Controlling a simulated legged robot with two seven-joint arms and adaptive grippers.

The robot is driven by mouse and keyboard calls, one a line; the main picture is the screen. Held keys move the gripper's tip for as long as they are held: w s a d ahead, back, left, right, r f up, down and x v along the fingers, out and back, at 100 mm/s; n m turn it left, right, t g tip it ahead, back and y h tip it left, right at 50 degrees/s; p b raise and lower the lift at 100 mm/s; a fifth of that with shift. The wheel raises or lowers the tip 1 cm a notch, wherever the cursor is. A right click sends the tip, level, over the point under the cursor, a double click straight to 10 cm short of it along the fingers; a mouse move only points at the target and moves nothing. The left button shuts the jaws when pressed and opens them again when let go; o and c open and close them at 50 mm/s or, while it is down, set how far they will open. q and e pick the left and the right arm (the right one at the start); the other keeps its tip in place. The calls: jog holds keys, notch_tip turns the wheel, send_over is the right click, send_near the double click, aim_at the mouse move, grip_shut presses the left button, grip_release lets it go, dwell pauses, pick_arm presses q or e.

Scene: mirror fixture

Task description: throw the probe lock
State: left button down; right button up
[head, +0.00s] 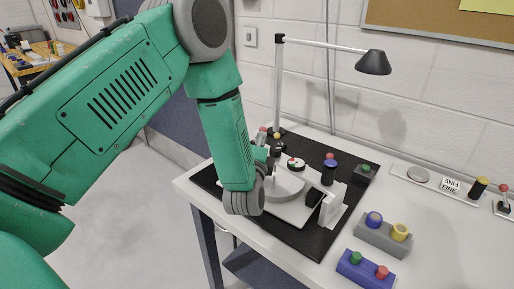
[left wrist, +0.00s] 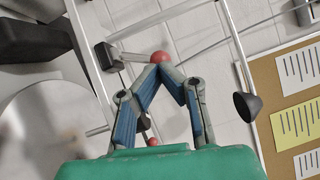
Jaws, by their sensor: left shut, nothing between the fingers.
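My left gripper (left wrist: 163,68) is shut and empty in the left wrist view, its fingertips together. A red ball knob (left wrist: 159,57) on a short grey lever (left wrist: 136,57) shows right at the fingertips; I cannot tell if they touch it. It may be the probe lock; no label shows. A second red ball (left wrist: 152,142) shows between the finger bases. In the head view, my left arm reaches down over the fixture (head: 300,211), a white base with a round grey part (head: 286,186). The arm partly hides the fixture and gripper. My right gripper is not in view.
The fixture stands on a black mat (head: 306,245) on a white table. A desk lamp (head: 373,62) rises behind it. A grey block (head: 383,238) and a blue block (head: 364,270) with knobs stand at front right. A black box (head: 361,176) with a green button stands right of the fixture.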

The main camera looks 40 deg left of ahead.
pick_arm(q)
jog(key=shift+w+d, duration=0.1)
jog(key=shift+w, duration=0.1)
jog(key=a+n+g+h+p, duration=0.1)
jog(key=n+p, duration=0.1)
jog(key=p, duration=0.1)
jog(key=a+r+n+g+h+p, duration=0.1)
jog(key=a+n+g+p, duration=0.1)
jog(key=n+p, duration=0.1)
jog(key=a+n+g+h+p, duration=0.1)
jog(key=a+n+p, duration=0.1)
jog(key=p, duration=0.2)
jog(key=shift+w+a+r+g+h, duration=0.1)
jog(key=shift+w+r+g+h, duration=0.2)
jog(key=shift+w+r, duration=0.1)
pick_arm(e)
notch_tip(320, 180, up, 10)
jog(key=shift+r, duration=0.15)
pick_arm(q)
jog(key=shift+r+p, duration=0.8)
jog(key=shift+r, duration=0.05)
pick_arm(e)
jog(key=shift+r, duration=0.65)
